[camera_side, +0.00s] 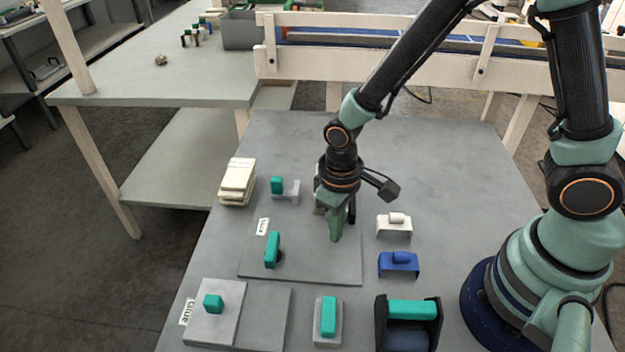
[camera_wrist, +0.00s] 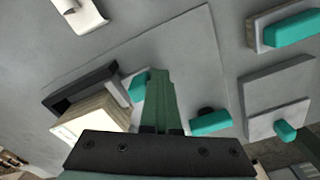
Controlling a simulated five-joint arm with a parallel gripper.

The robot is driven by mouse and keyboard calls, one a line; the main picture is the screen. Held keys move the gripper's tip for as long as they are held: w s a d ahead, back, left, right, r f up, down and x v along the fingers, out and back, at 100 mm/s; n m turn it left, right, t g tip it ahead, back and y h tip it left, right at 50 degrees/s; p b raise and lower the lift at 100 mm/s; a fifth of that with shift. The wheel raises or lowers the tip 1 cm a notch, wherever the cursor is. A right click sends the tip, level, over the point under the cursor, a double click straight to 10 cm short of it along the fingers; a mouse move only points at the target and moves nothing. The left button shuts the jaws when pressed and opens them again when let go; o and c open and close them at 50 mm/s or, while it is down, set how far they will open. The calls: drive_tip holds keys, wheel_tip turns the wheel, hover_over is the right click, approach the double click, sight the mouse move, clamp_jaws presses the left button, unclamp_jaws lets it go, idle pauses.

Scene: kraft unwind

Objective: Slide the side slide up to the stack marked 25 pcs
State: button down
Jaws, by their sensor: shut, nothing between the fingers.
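My gripper (camera_side: 336,236) is shut and empty, pointing down over the back part of the grey base plate; its green fingers also show in the wrist view (camera_wrist: 157,100). A small teal handle (camera_wrist: 137,86) stands just left of the fingers, beside a dark angled fence (camera_wrist: 78,86) with a pale stack (camera_wrist: 92,120) against it. In the side view my gripper mostly hides these. A grey slide with a teal handle (camera_side: 277,186) sits right of a labelled pale stack (camera_side: 238,181), with a gap between. Its label is too small to read. I cannot tell which handle is the side slide.
A teal lever (camera_side: 272,250) stands on the base plate's left. A plate labelled Glue (camera_side: 225,325) has a teal knob. Nearer me are a teal-topped block (camera_side: 328,318) and a black holder (camera_side: 437,325). White (camera_side: 394,226) and blue (camera_side: 399,265) brackets stand to the right.

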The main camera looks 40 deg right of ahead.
drive_tip(key=shift+w, duration=0.1)
idle(0.3)
drive_tip(key=shift+s+a, duration=0.4)
drive_tip(key=shift+s, duration=0.05)
wheel_tip(320, 180, up, 6)
idle(0.7)
drive_tip(key=d+r+m+t, duration=0.3)
drive_tip(key=d+r+t, duration=0.2)
drive_tip(key=d+r, duration=0.9)
wheel_tip(320, 180, up, 2)
drive_tip(key=shift+s+r+t, duration=0.25)
drive_tip(key=shift+s+t, duration=0.05)
drive_tip(key=shift+s, duration=0.15)
